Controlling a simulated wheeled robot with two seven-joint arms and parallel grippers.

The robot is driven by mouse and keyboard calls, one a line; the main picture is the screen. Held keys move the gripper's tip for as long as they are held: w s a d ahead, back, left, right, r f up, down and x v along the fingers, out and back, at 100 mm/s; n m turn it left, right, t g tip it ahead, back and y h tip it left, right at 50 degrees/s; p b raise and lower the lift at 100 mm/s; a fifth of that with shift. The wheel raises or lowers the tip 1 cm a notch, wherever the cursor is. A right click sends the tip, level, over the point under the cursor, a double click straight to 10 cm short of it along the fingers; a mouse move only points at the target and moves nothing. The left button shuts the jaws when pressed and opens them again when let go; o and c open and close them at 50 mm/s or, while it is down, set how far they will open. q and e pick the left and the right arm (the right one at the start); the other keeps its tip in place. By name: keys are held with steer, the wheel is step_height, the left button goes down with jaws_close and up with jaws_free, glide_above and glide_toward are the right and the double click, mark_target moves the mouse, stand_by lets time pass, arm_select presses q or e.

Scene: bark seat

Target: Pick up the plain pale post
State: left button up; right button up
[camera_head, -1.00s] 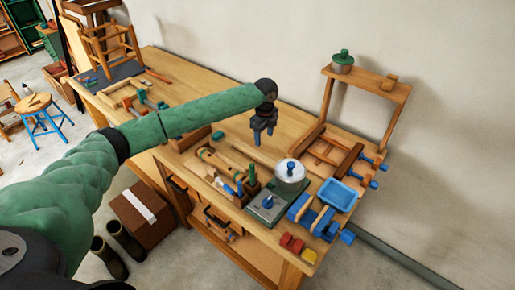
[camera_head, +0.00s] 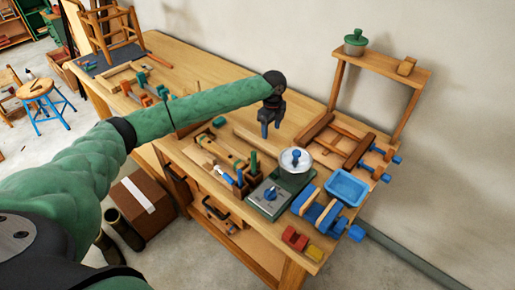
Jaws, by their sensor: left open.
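A plain pale post (camera_head: 250,139) lies flat on the workbench (camera_head: 185,62), in the middle of the head view. My right gripper is out of view.
A blue tray (camera_head: 347,188), a wooden frame (camera_head: 340,140) and a raised shelf (camera_head: 385,62) are at the right. Tools lie left.

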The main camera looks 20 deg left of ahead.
mark_target(270, 146)
arm_select(q)
step_height(270, 146, down, 3)
steer(key=shift+s+f+b, duration=0.1)
steer(key=shift+b, duration=0.9)
steer(key=shift+f, duration=0.1)
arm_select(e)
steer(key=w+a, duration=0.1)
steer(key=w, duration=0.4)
arm_select(q)
step_height(270, 146, down, 2)
steer(key=shift+p, duration=0.65)
step_height(270, 146, down, 4)
steer(key=p, duration=0.3)
steer(key=shift+f, duration=0.8)
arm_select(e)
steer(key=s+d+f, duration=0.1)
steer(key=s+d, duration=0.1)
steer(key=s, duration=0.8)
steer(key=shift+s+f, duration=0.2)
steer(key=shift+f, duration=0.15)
arm_select(q)
steer(key=c, duration=1.2)
steer(key=shift+o, duration=0.2)
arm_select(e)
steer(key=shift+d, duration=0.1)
arm_select(q)
steer(key=shift+w+r, duration=0.15)
steer(key=shift+w, duration=0.05)
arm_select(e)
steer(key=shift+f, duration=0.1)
